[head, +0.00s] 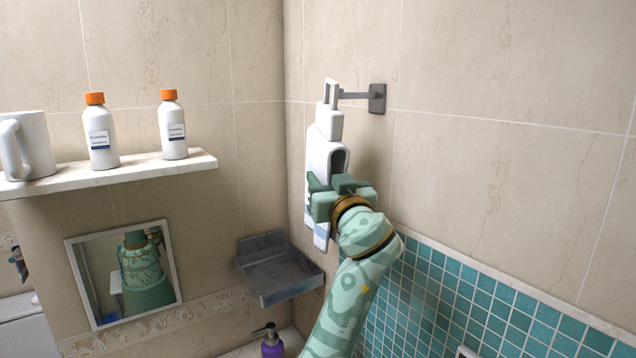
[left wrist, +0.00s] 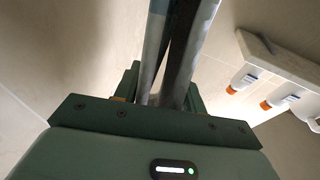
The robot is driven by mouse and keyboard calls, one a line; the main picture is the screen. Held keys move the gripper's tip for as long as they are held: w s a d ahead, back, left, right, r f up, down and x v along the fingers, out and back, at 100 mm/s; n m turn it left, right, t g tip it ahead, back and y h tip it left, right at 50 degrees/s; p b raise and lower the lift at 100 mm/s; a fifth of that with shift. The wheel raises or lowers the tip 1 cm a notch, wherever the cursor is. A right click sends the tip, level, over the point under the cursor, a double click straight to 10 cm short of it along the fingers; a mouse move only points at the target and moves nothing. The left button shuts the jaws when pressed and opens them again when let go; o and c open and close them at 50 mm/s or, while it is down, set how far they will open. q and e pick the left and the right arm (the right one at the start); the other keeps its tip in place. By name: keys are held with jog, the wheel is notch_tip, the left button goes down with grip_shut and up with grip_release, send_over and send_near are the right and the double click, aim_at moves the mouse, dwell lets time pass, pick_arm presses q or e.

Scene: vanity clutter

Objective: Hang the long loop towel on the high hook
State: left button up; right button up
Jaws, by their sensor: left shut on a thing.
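The long loop towel (head: 322,148) is white with a grey-blue edge and hangs upright near the wall corner. Its narrow loop (head: 331,93) stands at the top, at the outer end of the high hook (head: 377,98). The loop overlaps the hook's bar in the picture; I cannot tell whether the bar passes through it. My left gripper (head: 338,195) is shut on the towel below its top part. In the left wrist view, the towel's folds (left wrist: 180,55) rise between the fingers of my left gripper (left wrist: 163,92). My right gripper is not in view.
A white shelf (head: 120,173) at left holds a mug (head: 24,146) and two orange-capped bottles (head: 101,135) (head: 172,128). A grey wall tray (head: 280,267) sits below left of the towel. A mirror (head: 70,262) hangs under the shelf. A pump bottle (head: 271,345) stands at the bottom.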

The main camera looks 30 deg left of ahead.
pick_arm(q)
jog(key=shift+w+d+f+b, duration=0.2)
jog(key=shift+w+b, duration=0.25)
jog(key=shift+w, duration=0.15)
jog(key=shift+w+d+f+b, duration=0.2)
jog(key=shift+w+b, duration=0.2)
jog(key=shift+w, duration=0.15)
jog(key=shift+w+d+f+b, duration=0.2)
jog(key=shift+w+b, duration=0.25)
jog(key=shift+w, duration=0.15)
jog(key=shift+r, duration=0.1)
jog(key=o, duration=1.1)
jog(key=shift+o, duration=0.2)
jog(key=shift+s+d, duration=0.1)
